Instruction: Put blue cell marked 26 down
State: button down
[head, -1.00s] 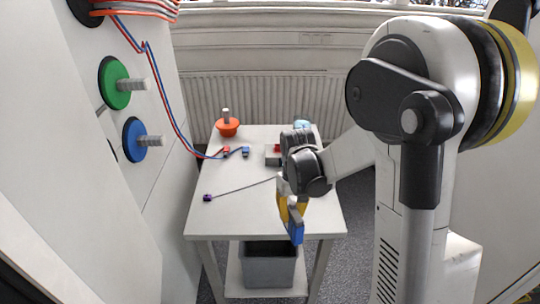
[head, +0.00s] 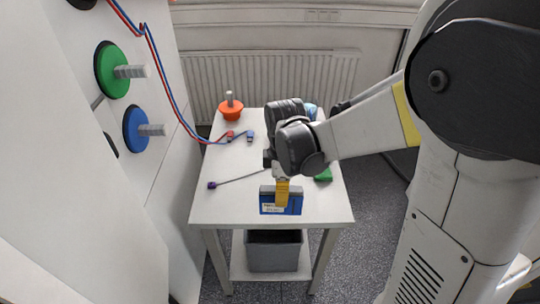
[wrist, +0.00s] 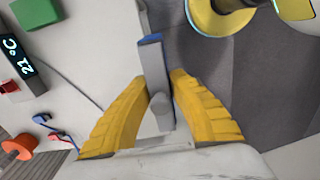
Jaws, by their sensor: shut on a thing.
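The blue cell (head: 270,207) has a grey top and a pale label on its front; I cannot read the number. My gripper (head: 283,188) has yellow fingers shut on the cell, pointing down. In the head view the cell is upright, its broad face towards the camera, over the front of the white table (head: 235,205). I cannot tell whether its bottom touches the table. In the wrist view the cell (wrist: 154,75) shows edge-on between the fingers (wrist: 160,98), near the table's edge with grey floor beyond.
A green block (head: 323,175) lies right of my gripper. An orange cone-shaped piece (head: 231,112) and red and blue clips (head: 249,136) are at the back left. A purple-tipped cable (head: 212,185) lies left. A black temperature display (wrist: 22,66) shows in the wrist view. A grey bin (head: 273,252) stands below.

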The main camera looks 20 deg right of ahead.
jog(key=shift+w+a+f, duration=0.1)
jog(key=shift+w+f, duration=0.05)
jog(key=shift+w, duration=0.2)
jog(key=shift+w+a+f+b, duration=0.2)
jog(key=shift+w+f+b, duration=1.3)
jog(key=shift+w+f, duration=1.2)
jog(key=shift+w+a+f+b, duration=0.15)
jog(key=shift+w+f+b, duration=1.3)
jog(key=shift+w+f, duration=1.2)
jog(key=shift+w, duration=0.1)
jog(key=c, duration=1.5)
grip_release()
jog(key=shift+f, duration=0.1)
jog(key=shift+o, duration=0.7)
